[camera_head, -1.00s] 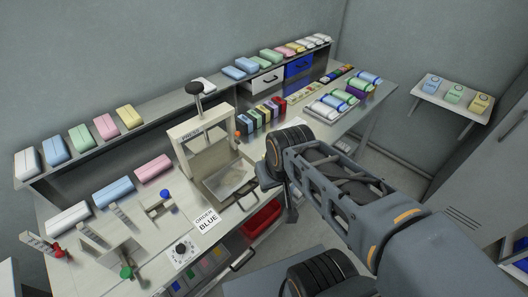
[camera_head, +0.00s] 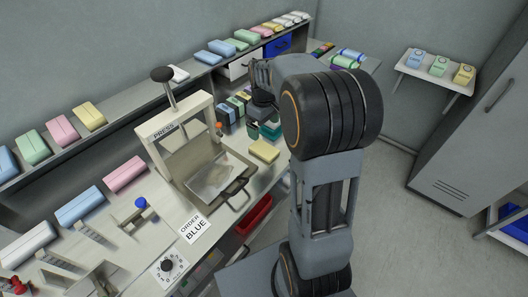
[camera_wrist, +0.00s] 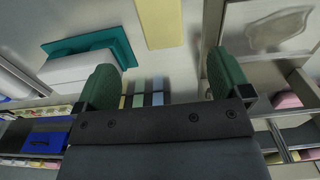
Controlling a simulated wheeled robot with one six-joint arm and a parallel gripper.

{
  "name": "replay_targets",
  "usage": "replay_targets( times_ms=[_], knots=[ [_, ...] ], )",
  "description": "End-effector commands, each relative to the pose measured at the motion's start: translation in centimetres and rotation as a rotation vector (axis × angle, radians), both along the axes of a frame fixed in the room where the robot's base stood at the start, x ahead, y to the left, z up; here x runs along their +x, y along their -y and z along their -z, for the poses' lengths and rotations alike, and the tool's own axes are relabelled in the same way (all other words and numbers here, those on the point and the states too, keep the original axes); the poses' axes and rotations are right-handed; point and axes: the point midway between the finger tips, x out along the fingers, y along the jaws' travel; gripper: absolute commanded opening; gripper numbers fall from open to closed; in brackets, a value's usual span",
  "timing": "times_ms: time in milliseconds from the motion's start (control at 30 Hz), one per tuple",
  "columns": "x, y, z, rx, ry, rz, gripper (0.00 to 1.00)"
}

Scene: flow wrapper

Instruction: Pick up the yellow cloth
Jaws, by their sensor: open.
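The yellow cloth (camera_head: 264,150) lies flat on the bench, just right of the press, as a small folded-looking pale yellow block. It also shows at the top edge of the wrist view (camera_wrist: 160,22), partly cut off by the frame. My gripper (camera_wrist: 162,78) has its two green fingers wide apart with nothing between them. The cloth lies beyond the fingertips, roughly in line with the gap, and does not touch them. In the head view the gripper is over the bench behind the cloth, partly hidden by my arm.
The press (camera_head: 188,150) with its metal tray stands close left of the cloth. A teal tray (camera_wrist: 122,46) with a white block lies on the other side in the wrist view. An order card (camera_head: 194,229) and dial (camera_head: 171,265) are nearer. A red bin (camera_head: 254,214) sits below the bench edge.

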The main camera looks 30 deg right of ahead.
Motion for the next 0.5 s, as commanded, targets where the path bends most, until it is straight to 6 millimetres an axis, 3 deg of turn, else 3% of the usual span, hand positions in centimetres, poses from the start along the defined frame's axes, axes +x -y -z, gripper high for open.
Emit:
replay_targets(
  times_ms=[200,500],
  knots=[
    [-0.1,0.1,3.7,0.000,-0.002,0.003,0.96],
    [0.0,0.0,5.6,0.000,0.000,0.003,0.96]
  ],
)
